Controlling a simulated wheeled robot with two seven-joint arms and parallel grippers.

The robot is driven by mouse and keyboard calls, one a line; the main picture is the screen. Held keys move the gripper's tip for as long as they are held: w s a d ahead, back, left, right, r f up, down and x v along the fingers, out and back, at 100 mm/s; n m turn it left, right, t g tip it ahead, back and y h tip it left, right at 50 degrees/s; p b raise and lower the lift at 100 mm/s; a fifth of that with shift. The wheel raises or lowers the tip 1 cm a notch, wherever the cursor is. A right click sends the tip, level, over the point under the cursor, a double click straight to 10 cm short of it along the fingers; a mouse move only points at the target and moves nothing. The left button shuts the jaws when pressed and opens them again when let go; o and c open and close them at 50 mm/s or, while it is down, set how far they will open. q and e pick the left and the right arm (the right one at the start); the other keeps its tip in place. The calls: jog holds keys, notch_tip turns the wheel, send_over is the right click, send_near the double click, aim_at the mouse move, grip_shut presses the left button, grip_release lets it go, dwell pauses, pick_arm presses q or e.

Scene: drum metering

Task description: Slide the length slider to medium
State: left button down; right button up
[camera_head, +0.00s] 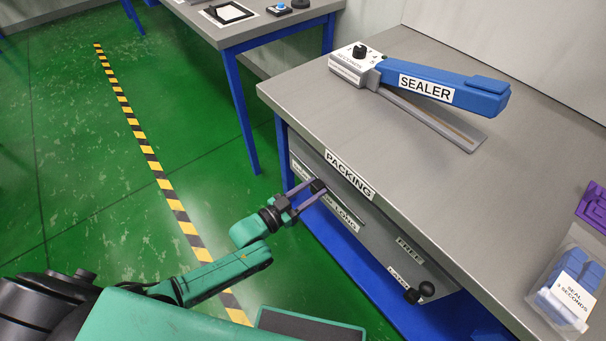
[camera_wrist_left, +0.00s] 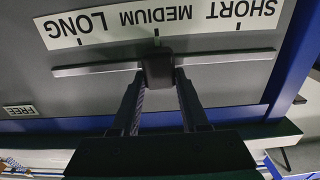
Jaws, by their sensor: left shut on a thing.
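The length slider's dark square knob (camera_wrist_left: 158,68) sits on a metal rail (camera_wrist_left: 225,57) across the grey panel. In the left wrist view the scale reads upside down, with LONG at left, MEDIUM in the middle and SHORT at right. The knob lines up with the tick at MEDIUM (camera_wrist_left: 156,32). My left gripper (camera_wrist_left: 159,86) is shut on the knob, one finger on each side. In the head view my left gripper (camera_head: 311,192) reaches the panel (camera_head: 375,230) below the PACKING label (camera_head: 349,174), partly covering the scale. My right gripper is not in view.
A blue sealer (camera_head: 440,85) stands on the grey bench (camera_head: 300,90). A second black-knobbed control (camera_head: 413,296) is lower right on the panel, near the FREE and LATCH labels. A clear bin of blue pieces (camera_head: 565,285) stands at right. The floor at left is clear.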

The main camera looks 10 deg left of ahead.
pick_arm(q)
jog(key=shift+c, duration=2)
grip_release()
jog(key=v, duration=1.4)
jog(key=shift+s+a+p, duration=0.2)
jog(key=shift+s+p, duration=0.05)
jog(key=shift+p, duration=0.05)
